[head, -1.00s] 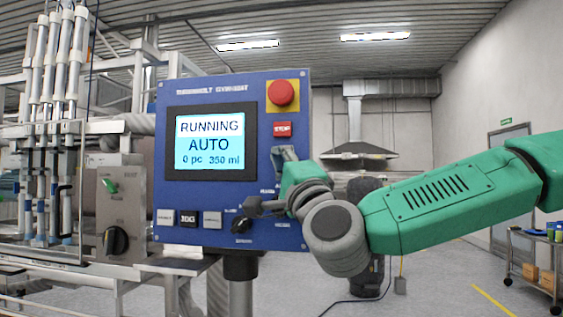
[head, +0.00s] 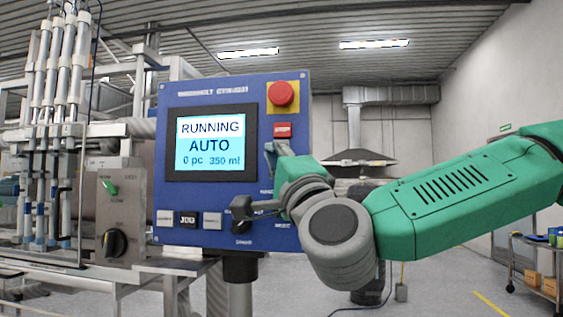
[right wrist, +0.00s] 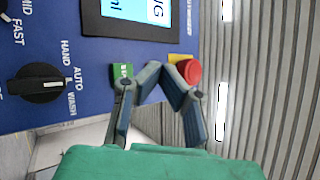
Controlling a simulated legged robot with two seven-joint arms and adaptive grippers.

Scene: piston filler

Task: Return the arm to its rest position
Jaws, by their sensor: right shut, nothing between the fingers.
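My right gripper (head: 270,149) is in front of the right side of the blue control panel (head: 215,90), below the red stop button (head: 282,131). Its fingers are shut and empty; they also show in the right wrist view (right wrist: 160,73), with their tips drawn together. There, the green button (right wrist: 122,72) lies by the left finger and the red mushroom button (right wrist: 189,71) by the right one. I cannot tell whether the fingers touch the panel. My right forearm reaches in from the right. My left gripper is not in view.
The screen (head: 210,143) reads RUNNING, AUTO, 0 pc, 350 ml. The mode knob (right wrist: 40,90) is on the panel. Filler tubes (head: 60,80) and a grey switch box (head: 117,215) stand left. A cart (head: 540,265) stands at the far right.

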